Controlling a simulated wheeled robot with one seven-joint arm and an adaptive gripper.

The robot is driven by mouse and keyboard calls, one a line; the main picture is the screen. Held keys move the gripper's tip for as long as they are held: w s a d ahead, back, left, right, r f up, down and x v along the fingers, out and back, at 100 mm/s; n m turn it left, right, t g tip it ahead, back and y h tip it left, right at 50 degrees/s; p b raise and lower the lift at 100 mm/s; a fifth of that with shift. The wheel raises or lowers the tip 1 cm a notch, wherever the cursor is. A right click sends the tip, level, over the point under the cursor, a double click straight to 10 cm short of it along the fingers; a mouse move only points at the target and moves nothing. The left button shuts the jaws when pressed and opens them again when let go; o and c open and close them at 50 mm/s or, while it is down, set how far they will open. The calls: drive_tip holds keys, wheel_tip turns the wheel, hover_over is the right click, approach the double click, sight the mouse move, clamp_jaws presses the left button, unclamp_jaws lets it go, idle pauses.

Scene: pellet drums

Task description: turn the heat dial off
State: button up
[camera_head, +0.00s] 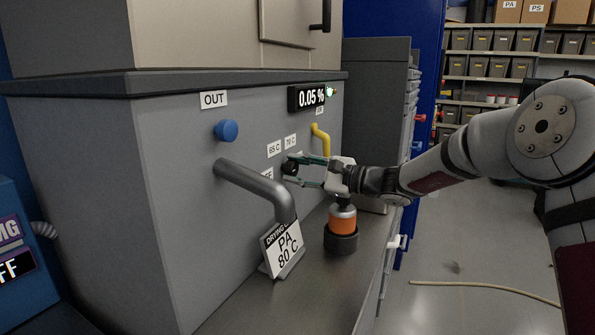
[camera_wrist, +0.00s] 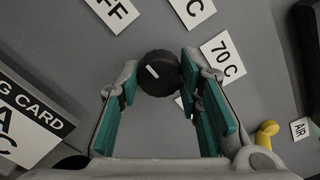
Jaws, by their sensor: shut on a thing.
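The heat dial (camera_wrist: 159,74) is a round black knob on the grey machine panel, with a short white mark on its face, left of centre. Around it in the wrist view are the OFF label (camera_wrist: 114,12), a label ending in C (camera_wrist: 194,10) and the 70 C label (camera_wrist: 222,55); one more label is mostly hidden behind the right finger. My gripper (camera_wrist: 157,85) has its teal-padded fingers on either side of the dial and is shut on it. In the head view the dial (camera_head: 290,167) shows small and dark between the fingertips.
A bent grey pipe (camera_head: 255,187) juts out under the OUT label, near my gripper. A PA 80 C drying card (camera_head: 283,248) and an orange-and-black bottle-like thing (camera_head: 342,222) stand on the steel ledge below. A yellow handle (camera_head: 321,138) is to the dial's right.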

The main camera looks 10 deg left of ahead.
drive_tip(key=o, duration=1.1)
drive_tip(key=v, duration=1.2)
drive_tip(key=shift+s, duration=0.1)
